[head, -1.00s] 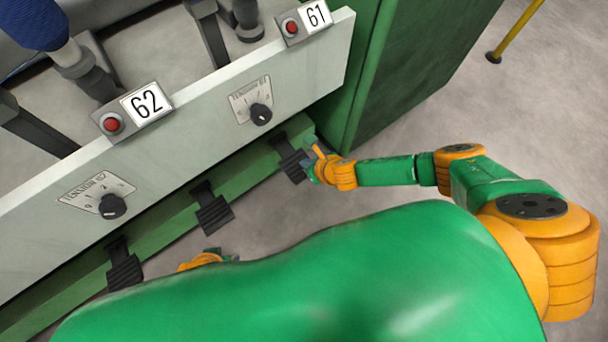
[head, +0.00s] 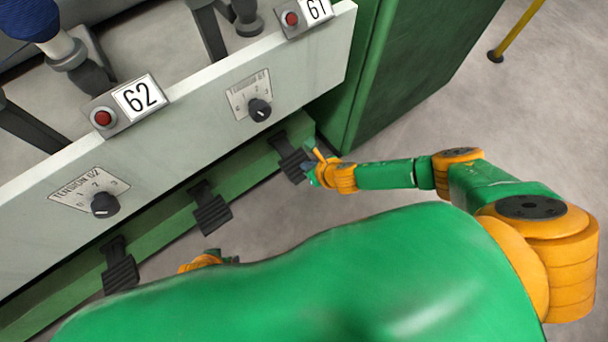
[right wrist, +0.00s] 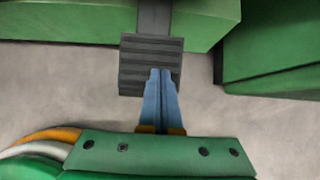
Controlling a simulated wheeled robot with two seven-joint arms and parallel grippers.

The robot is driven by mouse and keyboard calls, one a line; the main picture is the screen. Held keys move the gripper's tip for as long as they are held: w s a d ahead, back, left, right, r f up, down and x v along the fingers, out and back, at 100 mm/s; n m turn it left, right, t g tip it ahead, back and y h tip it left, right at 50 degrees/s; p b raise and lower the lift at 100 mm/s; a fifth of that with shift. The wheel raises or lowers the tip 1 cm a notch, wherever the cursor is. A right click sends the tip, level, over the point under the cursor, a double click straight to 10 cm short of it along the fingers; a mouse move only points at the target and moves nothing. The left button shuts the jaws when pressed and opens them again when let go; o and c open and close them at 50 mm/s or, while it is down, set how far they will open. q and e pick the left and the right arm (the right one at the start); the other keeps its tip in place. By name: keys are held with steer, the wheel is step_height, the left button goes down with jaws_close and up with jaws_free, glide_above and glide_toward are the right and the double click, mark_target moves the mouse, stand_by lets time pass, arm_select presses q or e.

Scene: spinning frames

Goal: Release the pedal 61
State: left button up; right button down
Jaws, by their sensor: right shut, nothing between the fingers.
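The dark ribbed pedal nearest the 61 end of the machine (head: 292,162) sticks out low from the green base rail. It also shows in the right wrist view (right wrist: 149,52), its lower part partly covered by my fingers. My right gripper (head: 311,168) is beside this pedal in the head view. Its two blue fingers (right wrist: 161,74) are shut together with nothing between them, and their tips overlap the pedal plate in the wrist view. I cannot tell whether they touch it. My left gripper (head: 212,254) only peeks out above my green body, its fingers mostly hidden.
Two more dark pedals, a middle one (head: 211,214) and a left one (head: 120,273), stick out along the green rail (head: 165,230). Above is a pale panel with tension knobs and plates 61 (head: 318,9) and 62 (head: 140,97). A green cabinet (head: 405,80) stands right; open floor (head: 520,120) lies beyond.

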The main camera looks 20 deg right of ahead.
steer(key=s+d+r+p, duration=0.2)
steer(key=s+r+p, duration=0.1)
steer(key=s+p, duration=0.2)
steer(key=shift+s+d+r, duration=0.25)
steer(key=shift+s, duration=0.7)
